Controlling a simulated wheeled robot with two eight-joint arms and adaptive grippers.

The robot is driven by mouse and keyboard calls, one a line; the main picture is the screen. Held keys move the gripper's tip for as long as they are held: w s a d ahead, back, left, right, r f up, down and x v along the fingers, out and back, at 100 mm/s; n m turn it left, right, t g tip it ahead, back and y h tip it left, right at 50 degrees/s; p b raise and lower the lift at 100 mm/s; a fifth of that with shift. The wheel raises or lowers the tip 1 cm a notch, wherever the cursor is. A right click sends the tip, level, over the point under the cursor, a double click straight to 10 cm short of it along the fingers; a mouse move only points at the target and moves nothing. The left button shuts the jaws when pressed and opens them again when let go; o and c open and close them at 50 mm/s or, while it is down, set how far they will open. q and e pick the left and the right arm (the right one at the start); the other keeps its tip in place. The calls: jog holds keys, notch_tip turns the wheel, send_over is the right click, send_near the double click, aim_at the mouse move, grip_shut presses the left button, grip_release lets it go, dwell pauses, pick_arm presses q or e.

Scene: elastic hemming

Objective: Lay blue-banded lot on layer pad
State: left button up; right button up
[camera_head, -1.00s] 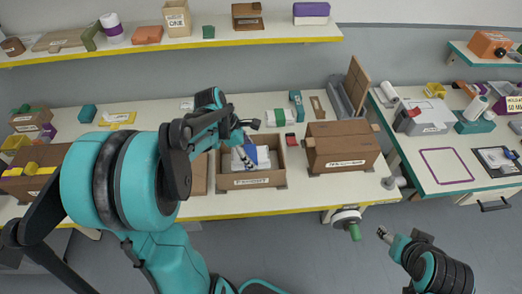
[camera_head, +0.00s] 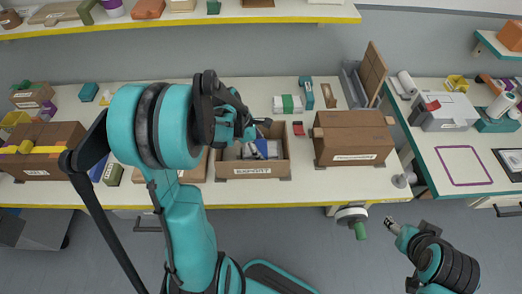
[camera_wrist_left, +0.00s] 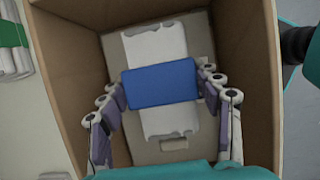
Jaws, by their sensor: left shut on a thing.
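The blue-banded lot (camera_wrist_left: 160,84), a white folded bundle with a wide blue band, is between the fingers of my left gripper (camera_wrist_left: 161,88), shut on it at both ends of the band. In the head view the lot (camera_head: 262,148) shows partly at the open cardboard box (camera_head: 252,172), below my left gripper (camera_head: 258,132). A flat beige-grey pad (camera_wrist_left: 190,148) lies under the lot in the left wrist view; I cannot tell whether they touch. My right gripper (camera_head: 390,222) is low, in front of the bench, its fingers too small to read.
A closed carton (camera_head: 352,140) stands right of the open box. A green-banded white bundle (camera_head: 287,104) lies behind it, also seen in the left wrist view (camera_wrist_left: 12,45). A brown box with yellow items (camera_head: 40,155) is far left. The box walls surround my left fingers.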

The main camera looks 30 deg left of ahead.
pick_arm(q)
jog(key=o, duration=0.8)
jog(key=shift+f, duration=0.2)
jog(key=o, duration=0.4)
jog(key=shift+o, duration=0.2)
jog(key=shift+r, duration=0.15)
